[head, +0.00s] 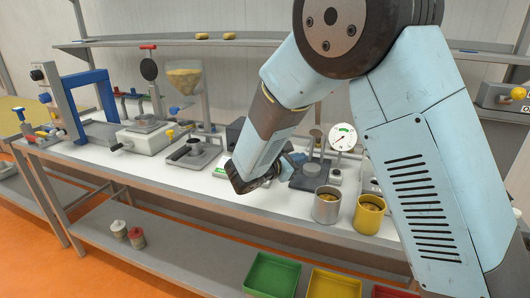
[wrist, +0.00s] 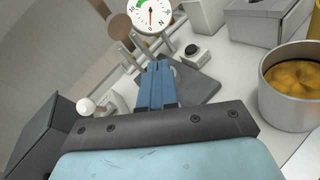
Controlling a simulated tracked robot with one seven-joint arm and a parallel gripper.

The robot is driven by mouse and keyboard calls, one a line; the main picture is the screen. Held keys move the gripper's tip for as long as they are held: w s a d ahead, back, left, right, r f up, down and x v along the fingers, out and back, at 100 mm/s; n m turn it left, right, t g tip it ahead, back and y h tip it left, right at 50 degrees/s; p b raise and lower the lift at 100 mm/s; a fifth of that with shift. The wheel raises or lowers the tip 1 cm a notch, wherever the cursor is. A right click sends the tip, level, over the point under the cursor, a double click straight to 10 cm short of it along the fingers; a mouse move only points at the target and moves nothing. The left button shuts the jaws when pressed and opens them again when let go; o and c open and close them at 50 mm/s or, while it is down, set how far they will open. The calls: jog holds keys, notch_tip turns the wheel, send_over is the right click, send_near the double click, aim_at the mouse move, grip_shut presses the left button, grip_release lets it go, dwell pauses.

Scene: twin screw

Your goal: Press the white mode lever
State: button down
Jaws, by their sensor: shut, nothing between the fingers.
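A small lever with a white ball knob (wrist: 85,106) shows in the wrist view, left of my fingers, on a small pale block. It looks like the white mode lever. In the head view I cannot make it out; my arm covers that area. My gripper (wrist: 157,72) is shut and empty, its blue fingers together over a dark plate. In the head view its fingertips (head: 297,157) show only partly, beside my arm. The fingers are apart from the white knob, with a clear gap to its right.
A dark box (wrist: 42,135) stands left of the knob. A round gauge (head: 342,137) and posts rise beyond my fingers. A silver cup (head: 327,207) and a yellow cup (head: 368,216) stand at the bench's front edge. Several machines crowd the left side.

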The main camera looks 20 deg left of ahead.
jog(key=s+a+f+n+t+y, duration=0.1)
jog(key=a+f+n, duration=0.1)
jog(key=a, duration=0.3)
jog(key=s+a+f+n+t+y, duration=0.1)
jog(key=a+f+n+t+y, duration=0.1)
jog(key=a, duration=0.3)
jog(key=s+a+f+n+t+y, duration=0.1)
jog(key=s+a+f+n+y, duration=0.1)
jog(key=a, duration=0.3)
jog(key=shift+a+f+n+t, duration=0.1)
jog(key=shift+f+n+t, duration=0.2)
jog(key=shift+f+n, duration=0.2)
jog(key=shift+w, duration=0.1)
jog(key=x, duration=1)
jog(key=shift+w, duration=0.1)
jog(key=shift+w+d+r, duration=0.2)
jog(key=shift+w+r, duration=0.1)
jog(key=shift+r, duration=0.2)
jog(key=shift+w+d+r, duration=0.25)
jog(key=shift+w+r, duration=0.05)
jog(key=shift+r, duration=0.25)
jog(key=shift+w+d+r, duration=0.15)
jog(key=shift+w+r, duration=0.3)
jog(key=shift+r, duration=0.05)
